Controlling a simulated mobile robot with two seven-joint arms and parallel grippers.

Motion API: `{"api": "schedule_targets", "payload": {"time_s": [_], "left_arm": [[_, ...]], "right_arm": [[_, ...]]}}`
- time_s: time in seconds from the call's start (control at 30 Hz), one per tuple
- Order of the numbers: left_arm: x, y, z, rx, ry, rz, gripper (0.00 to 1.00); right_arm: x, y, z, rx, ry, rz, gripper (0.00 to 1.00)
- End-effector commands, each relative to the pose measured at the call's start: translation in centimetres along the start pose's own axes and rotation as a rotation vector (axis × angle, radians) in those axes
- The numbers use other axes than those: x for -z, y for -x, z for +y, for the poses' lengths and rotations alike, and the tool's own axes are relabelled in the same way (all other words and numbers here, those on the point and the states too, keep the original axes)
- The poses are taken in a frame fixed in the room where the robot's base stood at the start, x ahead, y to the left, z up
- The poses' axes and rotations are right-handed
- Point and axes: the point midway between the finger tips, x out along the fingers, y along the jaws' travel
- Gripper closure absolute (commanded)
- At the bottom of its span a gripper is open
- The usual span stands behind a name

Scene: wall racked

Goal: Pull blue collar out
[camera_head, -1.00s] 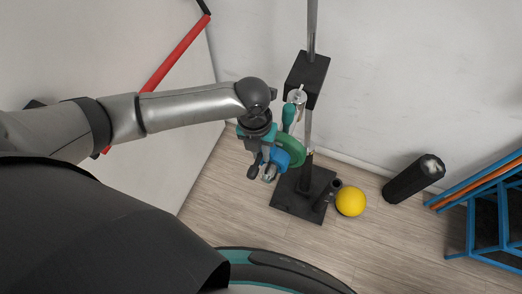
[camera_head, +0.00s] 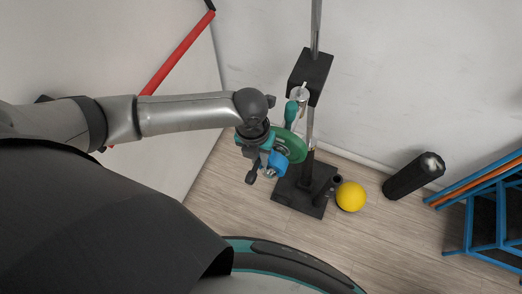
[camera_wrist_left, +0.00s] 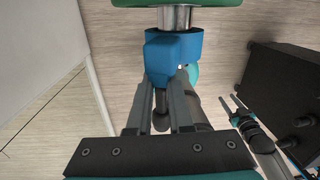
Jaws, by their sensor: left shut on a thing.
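The blue collar (camera_head: 276,163) is a short blue ring in front of a green disc (camera_head: 291,146) in the head view. In the left wrist view the collar (camera_wrist_left: 172,55) sits around a silver shaft (camera_wrist_left: 174,18). Bare shaft shows between the collar and the green disc (camera_wrist_left: 175,3), so they are apart. My left gripper (camera_wrist_left: 174,82) is shut on the collar, its fingers on the collar's near end. My right gripper (camera_wrist_left: 232,101) shows small in the left wrist view, with its fingers apart and empty. It is outside the head view.
A dark stand (camera_head: 304,190) with a metal pole and black block (camera_head: 309,73) stands by the wall. A teal-handled object (camera_head: 291,112) is close beside my left wrist. A yellow ball (camera_head: 350,196), black cylinder (camera_head: 414,176) and blue rack (camera_head: 490,215) are to the right.

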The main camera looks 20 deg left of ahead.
Motion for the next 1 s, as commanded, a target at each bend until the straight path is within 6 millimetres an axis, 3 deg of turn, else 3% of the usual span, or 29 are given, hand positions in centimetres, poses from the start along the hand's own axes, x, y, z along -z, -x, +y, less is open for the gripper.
{"api": "schedule_targets", "payload": {"time_s": [1.0], "left_arm": [[4.0,0.1,0.3,-0.001,0.000,0.002,1.00]], "right_arm": [[0.2,2.6,0.1,0.000,0.001,0.000,0.50]]}}
